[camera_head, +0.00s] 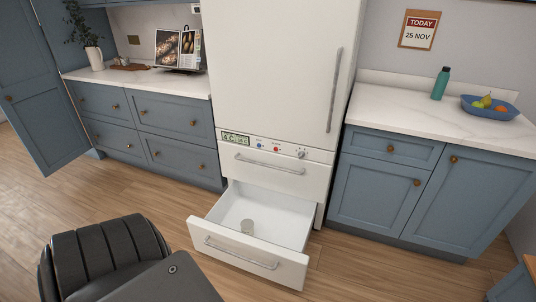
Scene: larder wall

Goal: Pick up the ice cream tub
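The open drawer is low in the tall white fridge-freezer (268,70), pulled well out over the floor. Neither of my grippers shows in the head view.
A closed drawer (275,171) sits above the open one. Blue cabinets stand left (165,118) and right (375,185). The right counter holds a green bottle (440,84) and a blue fruit bowl (490,112). A tall blue door (35,90) stands open at left. Wooden floor (375,267) is clear.

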